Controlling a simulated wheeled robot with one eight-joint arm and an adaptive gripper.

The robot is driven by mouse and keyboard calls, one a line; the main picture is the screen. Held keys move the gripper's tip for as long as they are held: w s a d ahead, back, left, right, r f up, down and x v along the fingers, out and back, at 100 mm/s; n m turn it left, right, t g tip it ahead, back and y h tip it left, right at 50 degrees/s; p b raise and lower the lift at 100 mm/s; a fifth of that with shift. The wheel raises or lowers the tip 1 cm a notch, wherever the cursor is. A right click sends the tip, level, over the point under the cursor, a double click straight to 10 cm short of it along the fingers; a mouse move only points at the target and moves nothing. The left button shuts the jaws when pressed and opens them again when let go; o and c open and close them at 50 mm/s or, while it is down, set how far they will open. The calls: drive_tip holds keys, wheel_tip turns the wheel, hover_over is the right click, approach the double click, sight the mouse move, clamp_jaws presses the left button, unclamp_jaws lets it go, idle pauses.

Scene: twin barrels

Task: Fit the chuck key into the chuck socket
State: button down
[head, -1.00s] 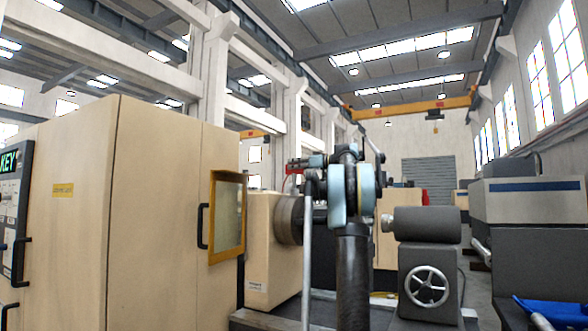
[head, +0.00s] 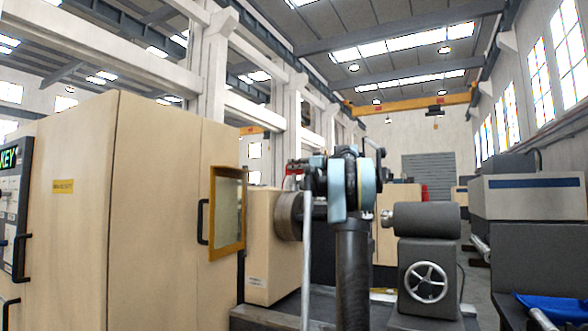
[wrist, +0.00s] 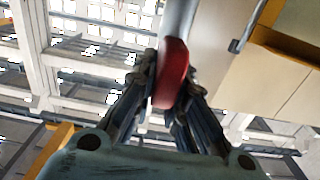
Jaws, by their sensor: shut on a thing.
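The chuck key shows in the wrist view as a red grip (wrist: 172,72) with a grey shaft (wrist: 180,18) running out of the top of the picture. My gripper (wrist: 168,85) is shut on the red grip, with a finger on each side. In the head view my gripper (head: 300,166) is small and partly hidden by my arm links, above the chuck. The chuck (head: 288,216) is a grey-brown cylinder on the beige headstock (head: 265,265). The key's tip and the chuck socket cannot be made out. The key looks apart from the chuck.
A beige machine cabinet (head: 120,200) with a yellow-framed window door (head: 227,215) stands left of the chuck. A grey tailstock (head: 428,223) with a handwheel (head: 426,282) is at the right. The space above the chuck looks open.

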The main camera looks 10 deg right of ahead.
drive_tip(key=shift+f, duration=0.2)
drive_tip(key=c, duration=1.5)
unclamp_jaws()
drive_tip(key=shift+c, duration=0.2)
drive_tip(key=v, duration=1.2)
drive_tip(key=shift+a+f, duration=0.1)
drive_tip(key=shift+f, duration=0.05)
